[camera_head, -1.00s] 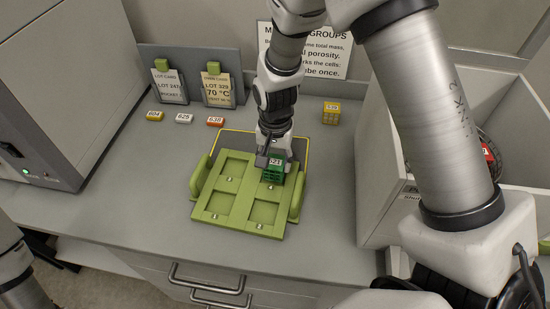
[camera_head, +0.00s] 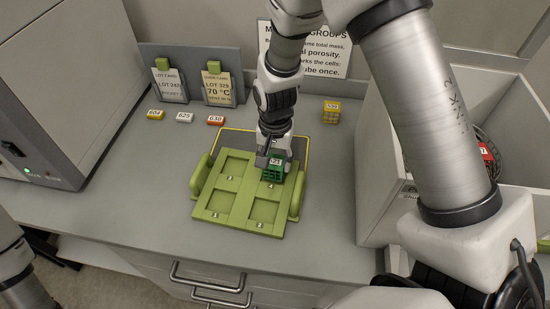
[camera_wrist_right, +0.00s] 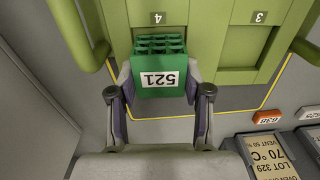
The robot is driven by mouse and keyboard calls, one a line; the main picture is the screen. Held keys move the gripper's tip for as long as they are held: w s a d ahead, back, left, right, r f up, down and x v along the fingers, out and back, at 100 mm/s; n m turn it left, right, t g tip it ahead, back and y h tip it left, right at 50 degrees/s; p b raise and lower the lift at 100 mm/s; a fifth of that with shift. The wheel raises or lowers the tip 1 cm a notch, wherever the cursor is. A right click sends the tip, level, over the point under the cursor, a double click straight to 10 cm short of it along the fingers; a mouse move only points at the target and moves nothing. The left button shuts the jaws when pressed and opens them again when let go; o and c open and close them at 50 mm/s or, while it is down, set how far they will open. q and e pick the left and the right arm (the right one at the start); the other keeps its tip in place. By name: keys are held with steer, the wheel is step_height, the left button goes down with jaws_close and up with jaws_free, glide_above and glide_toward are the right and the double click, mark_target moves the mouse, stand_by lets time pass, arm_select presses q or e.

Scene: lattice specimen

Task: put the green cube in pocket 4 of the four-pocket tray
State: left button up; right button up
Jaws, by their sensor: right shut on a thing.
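The green cube (camera_head: 273,172), a lattice block labelled 521, is at the far right pocket of the four-pocket tray (camera_head: 236,212). My right gripper (camera_head: 275,161) is shut on the cube from above. In the right wrist view the cube (camera_wrist_right: 158,72) sits between the two fingers (camera_wrist_right: 158,88), with its label facing the camera. The mark 4 (camera_wrist_right: 157,18) is on the tray right beside the cube, and pocket 3 is next to it. The cube covers most of its pocket; I cannot tell whether it touches the floor. My left gripper is out of view.
The tray has raised side handles (camera_head: 297,196). Behind it lie small tags (camera_head: 184,118) and two lot cards (camera_head: 217,90). A yellow cube (camera_head: 331,112) stands at the back right. An open bin (camera_head: 375,190) is on the right, a grey machine (camera_head: 60,90) on the left.

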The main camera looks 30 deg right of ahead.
mark_target(275, 160)
steer(key=shift+f+b, duration=0.3)
steer(key=shift+f, duration=0.4)
stand_by(0.3)
steer(key=o, duration=1.2)
steer(key=shift+c, duration=0.2)
steer(key=o, duration=0.4)
step_height(275, 160, up, 5)
steer(key=p, duration=0.5)
steer(key=shift+r, duration=0.1)
